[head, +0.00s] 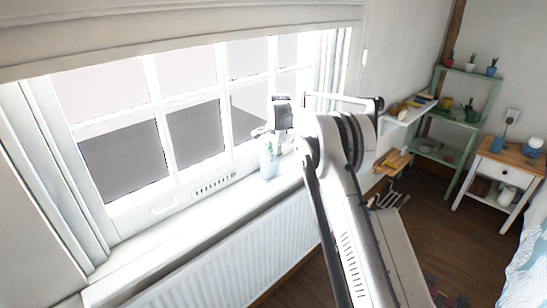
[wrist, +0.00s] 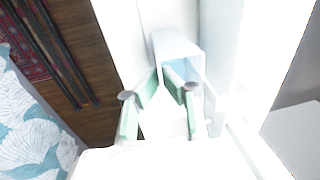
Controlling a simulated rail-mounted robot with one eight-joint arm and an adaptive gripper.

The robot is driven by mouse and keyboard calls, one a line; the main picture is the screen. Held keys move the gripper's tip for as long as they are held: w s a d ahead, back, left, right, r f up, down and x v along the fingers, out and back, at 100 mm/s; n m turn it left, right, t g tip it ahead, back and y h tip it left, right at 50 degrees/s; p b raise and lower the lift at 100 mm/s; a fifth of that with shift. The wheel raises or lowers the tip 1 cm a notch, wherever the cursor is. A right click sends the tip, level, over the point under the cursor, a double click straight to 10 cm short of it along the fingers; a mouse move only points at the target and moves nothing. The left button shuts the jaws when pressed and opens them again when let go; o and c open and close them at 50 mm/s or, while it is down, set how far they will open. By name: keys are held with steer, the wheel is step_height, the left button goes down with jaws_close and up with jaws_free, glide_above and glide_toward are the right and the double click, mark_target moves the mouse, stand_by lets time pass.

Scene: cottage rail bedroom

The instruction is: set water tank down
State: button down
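The water tank (head: 268,163) is a small pale blue-white open container at the windowsill, just below my gripper (head: 273,143) in the head view. In the wrist view the tank (wrist: 178,45) shows its open top and light blue inside. My gripper (wrist: 160,72) has green-padded fingers that converge on the tank's near wall, one outside and one inside the rim. It looks shut on that wall. The tank's base is at or just above the white windowsill (head: 215,207); I cannot tell whether it touches. My wrist hides part of the sill behind it.
The paned window (head: 195,130) stands close behind the tank. A white radiator (head: 235,245) is below the sill. The sill to the left is clear. A green shelf (head: 460,125) with small pots and a bedside table (head: 505,168) stand at the right.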

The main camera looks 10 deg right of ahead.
steer(key=shift+f, duration=0.15)
steer(key=c, duration=1.9)
jaws_free()
